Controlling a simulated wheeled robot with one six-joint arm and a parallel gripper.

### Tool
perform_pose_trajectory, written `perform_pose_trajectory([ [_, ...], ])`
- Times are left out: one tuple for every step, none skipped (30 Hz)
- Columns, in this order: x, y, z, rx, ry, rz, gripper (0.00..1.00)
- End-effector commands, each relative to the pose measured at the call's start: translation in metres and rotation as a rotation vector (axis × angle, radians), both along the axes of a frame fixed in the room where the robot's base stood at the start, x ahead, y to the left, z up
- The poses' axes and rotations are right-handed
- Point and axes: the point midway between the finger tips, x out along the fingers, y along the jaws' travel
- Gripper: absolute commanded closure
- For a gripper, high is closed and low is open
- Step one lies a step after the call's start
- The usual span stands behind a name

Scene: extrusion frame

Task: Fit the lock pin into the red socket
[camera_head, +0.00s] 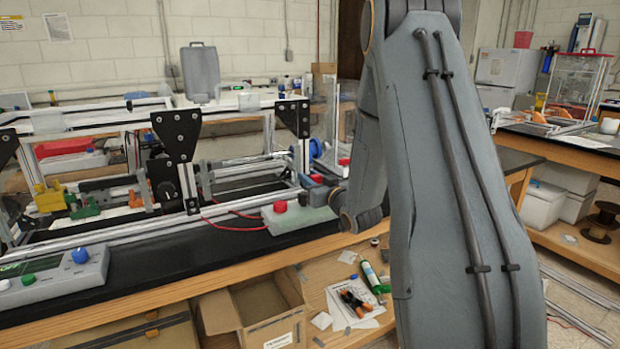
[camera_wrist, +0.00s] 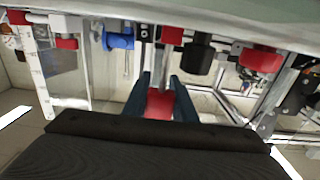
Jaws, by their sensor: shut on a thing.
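In the wrist view my gripper (camera_wrist: 163,82) has its two dark blue fingers closed on a red piece, which I take to be the lock pin (camera_wrist: 159,104). Only its red part shows clearly between the fingers; its far end is hard to make out. In the head view my gripper (camera_head: 318,188) is at the right end of the extrusion frame, partly hidden by my arm. A red block (camera_wrist: 172,35) lies just beyond the fingertips in the wrist view. I cannot tell whether it is the red socket, or whether the pin touches it.
The extrusion frame (camera_head: 150,233) stands on the black bench. A pale box with a red knob (camera_head: 279,206) sits just below my gripper. A control box (camera_head: 55,275) is at the front left. In the wrist view a red cylinder (camera_wrist: 262,59) and a blue part (camera_wrist: 118,38) flank the fingers.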

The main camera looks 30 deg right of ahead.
Motion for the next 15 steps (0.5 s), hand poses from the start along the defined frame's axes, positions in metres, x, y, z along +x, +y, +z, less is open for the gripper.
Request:
perform_pose_trajectory([
  [0.0, 0.0, -0.002, 0.0, 0.0, 0.0, 0.98],
  [0.0, 0.0, -0.003, 0.0, 0.0, 0.0, 0.98],
  [0.0, 0.0, -0.003, 0.0, 0.0, 0.0, 0.98],
  [0.0, 0.0, -0.004, 0.0, 0.0, 0.0, 0.98],
  [0.0, 0.0, -0.005, 0.0, 0.0, 0.0, 0.98],
  [0.0, 0.0, -0.006, 0.0, 0.0, 0.0, 0.98],
  [0.0, 0.0, -0.006, 0.0, 0.0, 0.0, 0.98],
  [0.0, 0.0, -0.007, 0.0, 0.0, 0.0, 0.98],
  [0.0, 0.0, -0.008, 0.0, 0.0, 0.0, 0.98],
  [0.0, 0.0, -0.009, 0.0, 0.0, 0.0, 0.98],
  [0.0, 0.0, -0.009, 0.0, 0.0, 0.0, 0.98],
  [0.0, 0.0, -0.01, 0.0, 0.0, 0.0, 0.98],
  [0.0, 0.0, -0.011, 0.0, 0.0, 0.0, 0.98],
  [0.0, 0.0, -0.012, 0.0, 0.0, 0.0, 0.98],
  [0.0, 0.0, -0.012, 0.0, 0.0, 0.0, 0.98],
])
